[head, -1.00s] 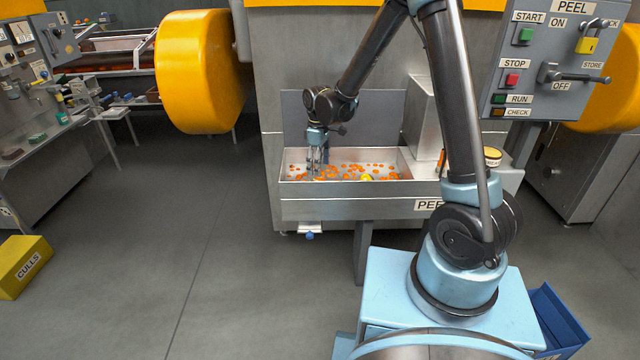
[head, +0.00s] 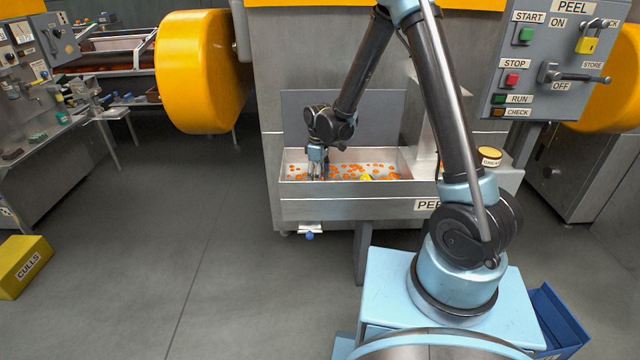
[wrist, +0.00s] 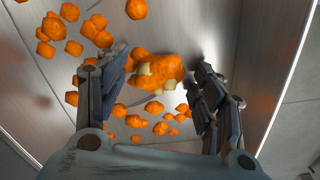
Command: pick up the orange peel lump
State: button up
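The orange peel lump (wrist: 160,68) is a larger orange mass with pale bits, lying on the metal tray floor in the wrist view. My gripper (wrist: 158,92) is open, with one finger left of the lump and one right of it. A gap shows between the lump and the right finger; whether the left finger touches it I cannot tell. In the head view my gripper (head: 317,177) points down into the left part of the peel tray (head: 345,205). The lump cannot be made out there.
Small orange peel pieces (wrist: 135,10) lie scattered around the lump. A yellow object (head: 367,177) lies in the tray's front middle. The tray walls stand close around my gripper. A yellow-topped grease tin (head: 490,156) stands right of the tray.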

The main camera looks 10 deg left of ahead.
jog(key=c, duration=0.6)
